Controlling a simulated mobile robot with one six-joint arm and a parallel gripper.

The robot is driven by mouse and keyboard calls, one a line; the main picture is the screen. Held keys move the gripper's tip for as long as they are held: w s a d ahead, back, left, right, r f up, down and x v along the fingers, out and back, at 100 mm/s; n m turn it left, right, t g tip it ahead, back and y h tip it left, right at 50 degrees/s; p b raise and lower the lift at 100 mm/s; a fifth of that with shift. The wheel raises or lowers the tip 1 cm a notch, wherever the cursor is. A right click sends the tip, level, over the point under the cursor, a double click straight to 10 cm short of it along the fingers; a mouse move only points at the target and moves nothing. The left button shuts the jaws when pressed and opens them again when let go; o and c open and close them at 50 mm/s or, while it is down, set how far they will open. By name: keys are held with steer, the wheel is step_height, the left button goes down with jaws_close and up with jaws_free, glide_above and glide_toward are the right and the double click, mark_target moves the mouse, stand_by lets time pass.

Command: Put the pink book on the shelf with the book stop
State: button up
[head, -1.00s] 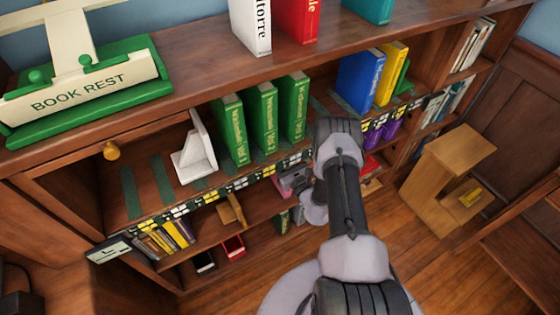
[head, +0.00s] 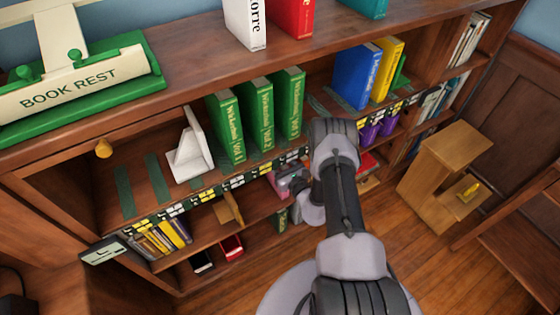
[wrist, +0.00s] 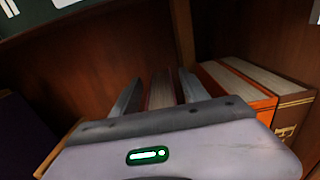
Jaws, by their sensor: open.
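My gripper (wrist: 158,88) is open in the wrist view, with its fingers on either side of a narrow upright book (wrist: 162,90) with dull pinkish-brown covers. A pink book (head: 276,185) shows partly on the lower shelf in the head view, beside my gripper (head: 286,182). It is probably the same book, but I cannot tell for sure. My arm hides part of that shelf. A white L-shaped book stop (head: 190,152) stands on the upper shelf, left of several green books (head: 258,115). A wooden L-shaped stop (head: 229,209) stands on the lower shelf.
An orange book (wrist: 239,90) and a brown book (wrist: 280,88) stand close right of my fingers. A dark purple block (wrist: 25,140) is at left. The green book rest (head: 80,90) is on top. A wooden step stool (head: 445,170) stands on the floor at right.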

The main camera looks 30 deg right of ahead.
steer(key=s+p, duration=0.4)
steer(key=s, duration=0.8)
steer(key=shift+d, duration=0.2)
